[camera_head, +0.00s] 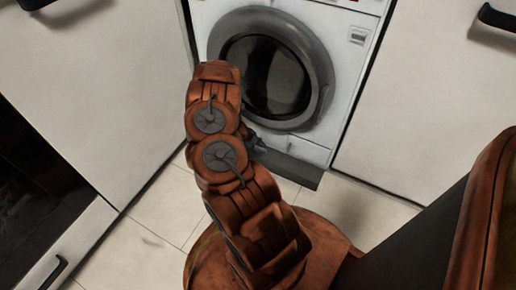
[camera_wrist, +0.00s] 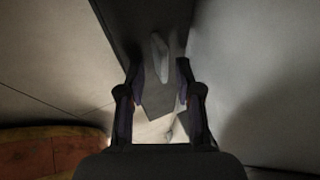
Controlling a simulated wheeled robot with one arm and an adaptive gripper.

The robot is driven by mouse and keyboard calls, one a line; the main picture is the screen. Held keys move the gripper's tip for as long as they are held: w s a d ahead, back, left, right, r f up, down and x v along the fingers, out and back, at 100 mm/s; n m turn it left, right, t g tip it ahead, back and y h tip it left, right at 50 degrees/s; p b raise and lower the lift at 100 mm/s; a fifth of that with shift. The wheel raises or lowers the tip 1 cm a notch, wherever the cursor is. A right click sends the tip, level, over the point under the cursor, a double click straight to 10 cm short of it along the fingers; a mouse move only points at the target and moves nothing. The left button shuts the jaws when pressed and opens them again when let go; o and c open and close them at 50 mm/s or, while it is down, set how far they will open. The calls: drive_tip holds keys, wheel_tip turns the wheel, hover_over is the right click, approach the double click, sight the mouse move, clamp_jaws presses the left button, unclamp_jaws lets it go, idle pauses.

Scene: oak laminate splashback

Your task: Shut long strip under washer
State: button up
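The washer (camera_head: 345,100) is white with a round grey-rimmed door (camera_head: 318,62), which is shut. The long dark grey strip (camera_head: 298,171) sits along its bottom edge and juts outward over the floor, so it stands open. Its left part is hidden behind my arm. My gripper (camera_head: 258,148) is mostly hidden by my arm in the head view, close to the strip's visible left part. In the wrist view my gripper (camera_wrist: 161,85) has its two fingers apart. A dark panel, seemingly the strip (camera_wrist: 135,22), runs ahead of them, with a small pale grey piece (camera_wrist: 160,57) between; contact is unclear.
White cabinet fronts (camera_head: 425,110) flank the washer on the right and on the left (camera_head: 95,95). A dark oven-like front (camera_head: 35,195) is at lower left. Pale floor tiles (camera_head: 140,235) are clear at left of my base.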

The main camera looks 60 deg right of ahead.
drive_tip(key=v, duration=1.2)
drive_tip(key=shift+s, duration=0.1)
idle(0.7)
